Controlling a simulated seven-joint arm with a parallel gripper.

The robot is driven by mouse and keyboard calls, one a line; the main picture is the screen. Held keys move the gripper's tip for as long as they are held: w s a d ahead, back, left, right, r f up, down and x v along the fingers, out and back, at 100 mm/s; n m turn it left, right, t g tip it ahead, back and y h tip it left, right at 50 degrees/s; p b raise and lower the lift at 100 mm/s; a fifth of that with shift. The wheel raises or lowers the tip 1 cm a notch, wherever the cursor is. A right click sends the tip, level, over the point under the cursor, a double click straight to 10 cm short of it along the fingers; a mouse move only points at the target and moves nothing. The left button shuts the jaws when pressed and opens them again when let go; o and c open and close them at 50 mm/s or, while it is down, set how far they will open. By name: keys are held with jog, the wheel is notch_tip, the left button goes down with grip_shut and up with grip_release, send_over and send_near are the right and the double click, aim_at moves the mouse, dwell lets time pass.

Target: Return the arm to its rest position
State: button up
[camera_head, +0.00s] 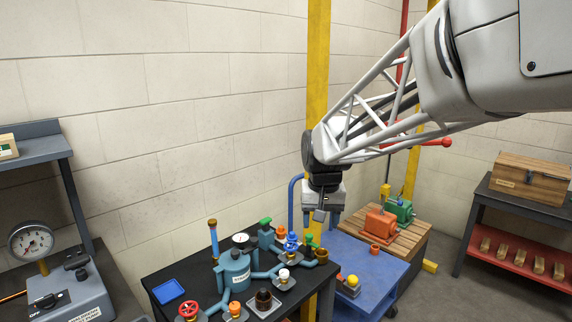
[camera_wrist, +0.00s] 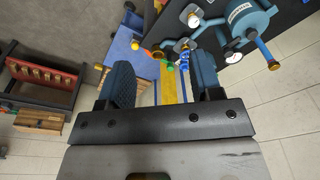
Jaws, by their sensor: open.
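My gripper (camera_head: 322,214) hangs at the end of my arm, pointing down, near the yellow post and above the back of the workbench area. In the wrist view my gripper (camera_wrist: 162,80) shows two blue padded fingers spread apart, with nothing held between them. An orange motor (camera_head: 380,223) and a green motor (camera_head: 400,209) sit on a slatted wooden crate (camera_head: 405,243) to the right of my gripper. Any tags on the motors are too small to make out.
A black table (camera_head: 165,268) holds a blue vessel (camera_head: 235,268) with pipes and valves. A blue cart (camera_head: 365,262) stands beside it. A yellow post (camera_head: 317,70) rises close to my gripper. A wooden box (camera_head: 530,178) rests on the right shelf. A gauge bench (camera_head: 75,295) stands left.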

jog(key=s+d+f, duration=0.1)
jog(key=s+d, duration=0.2)
jog(key=s, duration=0.7)
jog(key=s+d+f, duration=0.1)
jog(key=s+d, duration=0.3)
jog(key=s, duration=0.5)
jog(key=s+d+f+t, duration=0.1)
jog(key=s+d, duration=0.2)
jog(key=s, duration=0.7)
jog(key=shift+s+d+f, duration=0.15)
jog(key=shift+s+f, duration=0.05)
jog(key=shift+s, duration=0.15)
jog(key=shift+o, duration=0.2)
jog(key=shift+w, duration=0.1)
